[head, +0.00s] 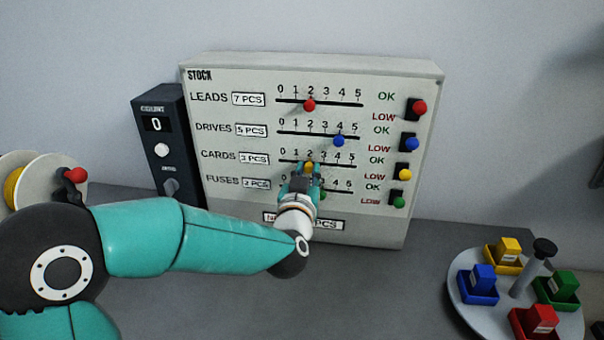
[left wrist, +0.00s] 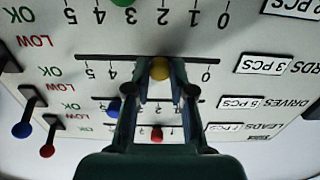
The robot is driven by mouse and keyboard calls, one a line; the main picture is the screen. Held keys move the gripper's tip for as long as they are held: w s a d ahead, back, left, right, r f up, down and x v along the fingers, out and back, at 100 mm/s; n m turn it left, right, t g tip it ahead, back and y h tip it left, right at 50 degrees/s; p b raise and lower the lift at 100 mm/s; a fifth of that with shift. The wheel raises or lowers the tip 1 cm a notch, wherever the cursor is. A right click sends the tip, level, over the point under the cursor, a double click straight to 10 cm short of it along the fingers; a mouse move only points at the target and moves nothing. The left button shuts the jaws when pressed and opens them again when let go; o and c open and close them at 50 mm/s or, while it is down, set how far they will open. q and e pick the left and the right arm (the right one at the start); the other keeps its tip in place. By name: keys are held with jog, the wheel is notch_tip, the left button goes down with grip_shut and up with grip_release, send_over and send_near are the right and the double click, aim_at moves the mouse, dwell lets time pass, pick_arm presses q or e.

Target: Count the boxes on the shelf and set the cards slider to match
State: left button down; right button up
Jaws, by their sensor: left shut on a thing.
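The stock panel (head: 228,180) stands upright against the wall with several slider rows. The yellow cards knob (head: 308,166) is at about 2 on its 0 to 5 scale; it also shows in the left wrist view (left wrist: 160,68). My left gripper (head: 305,178) is shut on this knob, one finger on each side in the left wrist view (left wrist: 159,75). The cards label (head: 254,158) reads 3 PCS. A round platter (head: 480,315) at right carries small yellow, blue, green and red boxes in matching trays. I cannot make out a separate shelf. My right gripper is out of view.
The red leads knob (head: 309,105) is near 2 and the blue drives knob (head: 339,141) near 4. The green fuses knob (head: 323,195) is partly hidden by my gripper. Toggle switches line the panel's right. A dark counter box (head: 160,118) showing 0 stands at left.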

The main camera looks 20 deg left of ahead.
pick_arm(q)
jog(key=c, duration=1)
grip_release()
jog(key=v, duration=1.2)
jog(key=shift+f, duration=0.15)
